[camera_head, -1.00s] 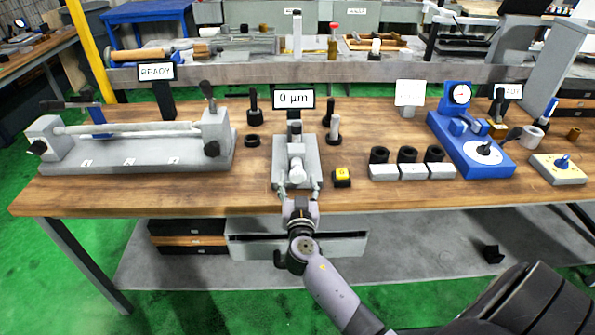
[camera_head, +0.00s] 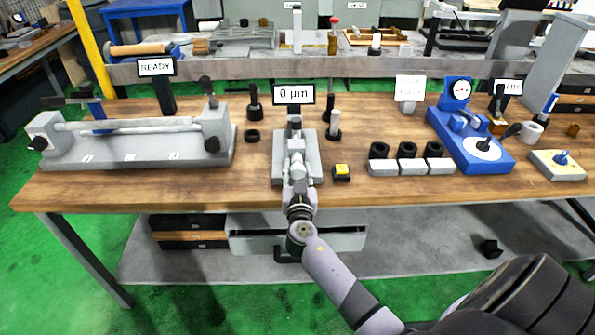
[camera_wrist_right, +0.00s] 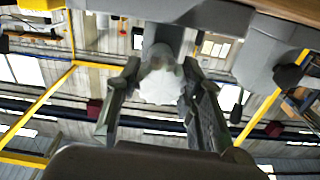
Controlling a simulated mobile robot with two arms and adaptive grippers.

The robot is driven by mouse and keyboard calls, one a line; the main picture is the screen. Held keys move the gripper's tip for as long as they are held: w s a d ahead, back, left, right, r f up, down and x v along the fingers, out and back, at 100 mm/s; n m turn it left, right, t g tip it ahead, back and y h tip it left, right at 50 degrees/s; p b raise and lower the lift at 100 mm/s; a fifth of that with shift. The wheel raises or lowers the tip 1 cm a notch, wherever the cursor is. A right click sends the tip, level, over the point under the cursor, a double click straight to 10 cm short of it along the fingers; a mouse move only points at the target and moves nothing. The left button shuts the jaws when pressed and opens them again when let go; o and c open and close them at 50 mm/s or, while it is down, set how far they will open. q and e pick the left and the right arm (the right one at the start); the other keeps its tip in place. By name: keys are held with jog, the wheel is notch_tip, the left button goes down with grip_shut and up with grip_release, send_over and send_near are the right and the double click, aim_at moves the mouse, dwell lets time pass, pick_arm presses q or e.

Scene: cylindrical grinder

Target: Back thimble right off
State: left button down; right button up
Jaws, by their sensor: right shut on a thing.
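The grey measuring fixture (camera_head: 311,160) stands at the front middle of the workbench, under a display (camera_head: 293,95) reading "0 µm". A light grey cylindrical spindle lies along it, pointing at me. My right gripper (camera_head: 298,186) reaches the front end of this spindle from the bench's front edge. In the right wrist view its two fingers (camera_wrist_right: 160,100) are shut on the pale round thimble (camera_wrist_right: 160,86), one on each side. The fingers partly hide the thimble in the head view. My left gripper is not in view.
A grey bench-centre unit (camera_head: 130,160) lies left.

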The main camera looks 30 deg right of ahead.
jog(key=c, duration=0.5)
